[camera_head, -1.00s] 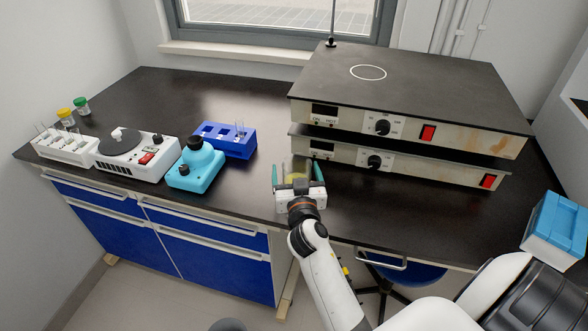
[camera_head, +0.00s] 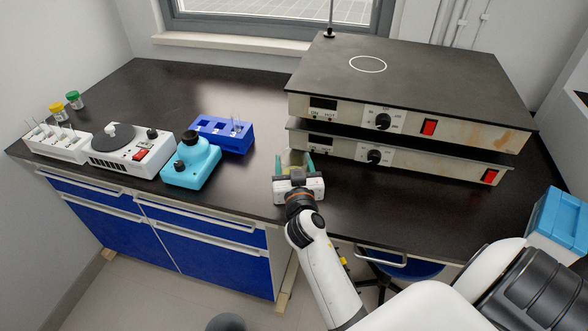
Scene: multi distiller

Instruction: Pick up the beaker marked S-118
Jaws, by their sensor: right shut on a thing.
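My right gripper (camera_head: 294,162) is over the front part of the dark bench (camera_head: 240,190), left of the stacked hotplates. Its green fingers are closed on a small clear beaker (camera_head: 293,158) with a yellowish tint. The gripper body hides the beaker's lower part, and no S-118 marking can be read. I cannot tell whether the beaker touches the bench. My left gripper is not in view.
Two stacked hotplates (camera_head: 410,90) stand on the right. A blue rack (camera_head: 222,134), a turquoise device (camera_head: 190,165), a white stirrer (camera_head: 130,152) and a white tube rack (camera_head: 58,143) stand on the left. A blue box (camera_head: 560,222) is at far right.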

